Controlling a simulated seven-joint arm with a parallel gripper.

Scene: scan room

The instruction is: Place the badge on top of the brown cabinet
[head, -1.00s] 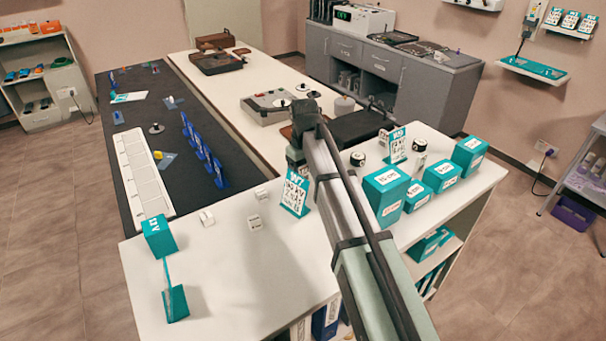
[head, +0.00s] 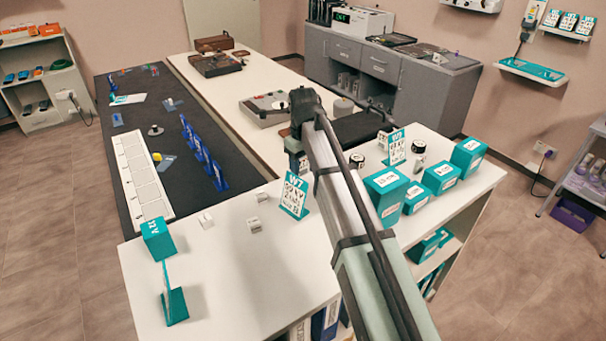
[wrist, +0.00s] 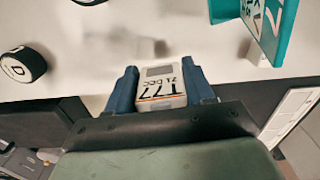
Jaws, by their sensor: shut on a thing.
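My gripper (wrist: 160,88) is shut on a small white badge with a grey window and printed letters (wrist: 161,86), held between two blue fingers in the wrist view. A white surface shows beyond it there. A grey-brown cabinet (head: 343,51) with drawers and doors stands at the back right, well beyond my gripper. It looks more grey than brown, and no clearly brown cabinet shows.
The teal sign (head: 294,196) and several teal boxes (head: 387,195) stand on the white counter (head: 240,275). A black round piece (wrist: 22,65) lies left in the wrist view. An instrument box (head: 352,19) and trays (head: 444,58) occupy the cabinet top.

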